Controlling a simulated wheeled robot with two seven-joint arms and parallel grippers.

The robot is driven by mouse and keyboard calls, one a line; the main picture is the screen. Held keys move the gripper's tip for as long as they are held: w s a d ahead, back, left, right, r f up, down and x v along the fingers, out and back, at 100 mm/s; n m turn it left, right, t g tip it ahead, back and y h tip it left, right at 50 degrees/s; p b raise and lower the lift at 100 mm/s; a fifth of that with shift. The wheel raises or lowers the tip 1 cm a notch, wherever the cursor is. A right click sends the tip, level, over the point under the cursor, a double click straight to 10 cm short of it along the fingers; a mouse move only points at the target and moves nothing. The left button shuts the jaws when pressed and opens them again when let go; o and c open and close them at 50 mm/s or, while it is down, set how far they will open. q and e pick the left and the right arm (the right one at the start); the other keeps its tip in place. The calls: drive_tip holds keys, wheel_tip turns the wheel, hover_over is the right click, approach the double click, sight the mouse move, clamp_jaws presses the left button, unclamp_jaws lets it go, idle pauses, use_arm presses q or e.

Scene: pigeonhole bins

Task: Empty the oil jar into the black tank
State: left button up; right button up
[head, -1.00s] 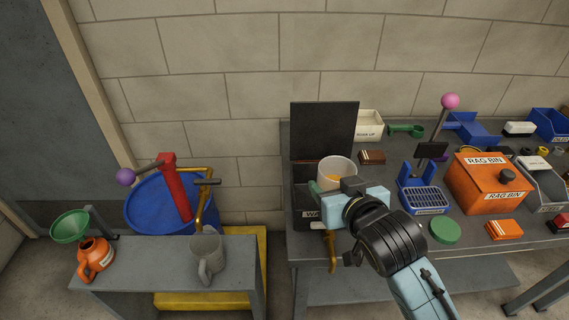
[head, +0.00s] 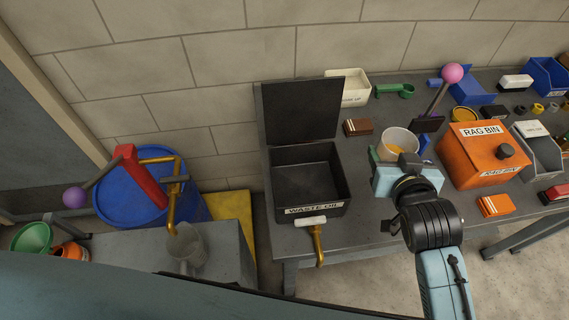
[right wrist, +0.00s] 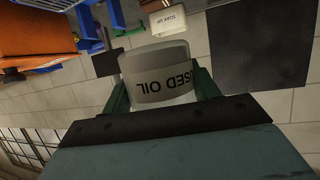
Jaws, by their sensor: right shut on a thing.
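The oil jar (head: 399,142) is a clear pot with amber oil inside, held upright above the bench in the head view. Its "USED OIL" label shows in the right wrist view (right wrist: 158,75). My right gripper (head: 388,160) is shut on the jar, with green fingers on both sides of it. The black tank (head: 330,207), labelled "WASTE OIL", stands at the bench's left end, to the left of the jar. Its black lid (head: 301,108) is raised at the back and its inside looks dark and empty. A brass tap with a white handle is on its front. My left gripper is not in view.
An orange rag bin (head: 470,158) stands right of the jar, with a pink-knobbed lever (head: 452,74) behind. A blue drum (head: 135,195) with a red pump stands at left.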

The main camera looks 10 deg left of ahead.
use_arm(q)
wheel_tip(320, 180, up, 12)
drive_tip(key=p, duration=1)
use_arm(e)
drive_tip(key=s+a+g+y+b, duration=0.2)
drive_tip(key=a+y, duration=0.1)
drive_tip(key=a, duration=0.4)
drive_tip(key=s+a+f+m+g+y+b, duration=0.1)
drive_tip(key=s+a+g+y+b, duration=0.1)
drive_tip(key=a, duration=0.6)
drive_tip(key=s+a+f+m+g+y+b, duration=0.1)
drive_tip(key=s+a+g+y+b, duration=0.1)
drive_tip(key=a+y, duration=0.3)
drive_tip(key=shift+s+a+f+y+b, duration=0.1)
drive_tip(key=shift+a+y+b, duration=0.1)
drive_tip(key=shift+a+b, duration=0.4)
drive_tip(key=shift+s+a+f+y+b, duration=0.1)
drive_tip(key=shift+a+y+b, duration=0.1)
drive_tip(key=shift+a, duration=0.7)
use_arm(q)
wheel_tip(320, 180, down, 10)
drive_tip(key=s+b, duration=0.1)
drive_tip(key=shift+b, duration=0.4)
use_arm(e)
drive_tip(key=shift+w+d+f+m+y, duration=0.1)
drive_tip(key=shift+m+y, duration=0.3)
drive_tip(key=shift+m, duration=0.3)
